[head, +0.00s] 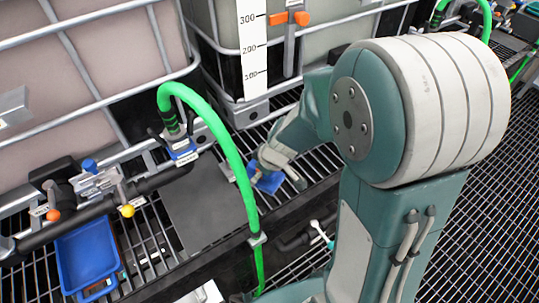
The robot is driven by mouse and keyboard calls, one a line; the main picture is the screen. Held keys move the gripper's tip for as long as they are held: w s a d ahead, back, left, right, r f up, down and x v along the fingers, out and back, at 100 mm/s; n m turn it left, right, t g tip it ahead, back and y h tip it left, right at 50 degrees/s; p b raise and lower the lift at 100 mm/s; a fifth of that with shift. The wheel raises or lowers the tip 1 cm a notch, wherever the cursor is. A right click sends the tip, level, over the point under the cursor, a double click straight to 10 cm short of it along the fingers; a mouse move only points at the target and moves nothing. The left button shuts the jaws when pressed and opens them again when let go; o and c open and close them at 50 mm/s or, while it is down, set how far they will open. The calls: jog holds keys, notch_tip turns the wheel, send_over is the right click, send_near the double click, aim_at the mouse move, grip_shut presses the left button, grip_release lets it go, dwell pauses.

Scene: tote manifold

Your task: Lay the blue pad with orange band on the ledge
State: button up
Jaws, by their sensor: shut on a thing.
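My gripper (277,172) is in the middle of the head view, pointing down and left beyond the green hose. It is shut on a small blue thing (268,183), seemingly the blue pad; no orange band can be made out on it. The pad is partly hidden by the fingers. It appears over the slatted grating to the right of a flat dark grey plate (195,221), which may be the ledge. I cannot tell whether the pad touches the surface under it.
A green hose (225,150) arches between the plate and my gripper. A dark pipe with valves (150,184) runs along the left. A blue tray (88,258) lies at lower left. Caged tanks (85,75) stand behind. The grey plate looks clear.

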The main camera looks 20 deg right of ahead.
jog(key=shift+s+d, duration=0.1)
jog(key=w+f, duration=0.3)
jog(key=w, duration=0.1)
jog(key=w+d+f, duration=0.1)
jog(key=w+f, duration=0.2)
jog(key=w, duration=0.1)
jog(key=w+d+f, duration=0.1)
jog(key=w+f, duration=0.2)
jog(key=w, duration=0.2)
jog(key=shift+d, duration=0.15)
jog(key=shift+w+f, duration=0.15)
jog(key=shift+w, duration=0.05)
jog(key=shift+w+d+f, duration=0.1)
jog(key=shift+w+f, duration=0.05)
jog(key=shift+f, duration=0.75)
jog(key=shift+w+d+f, duration=0.1)
jog(key=shift+f, duration=0.8)
jog(key=shift+a, duration=0.1)
jog(key=o, duration=0.7)
jog(key=shift+f, duration=0.1)
jog(key=shift+o, duration=0.2)
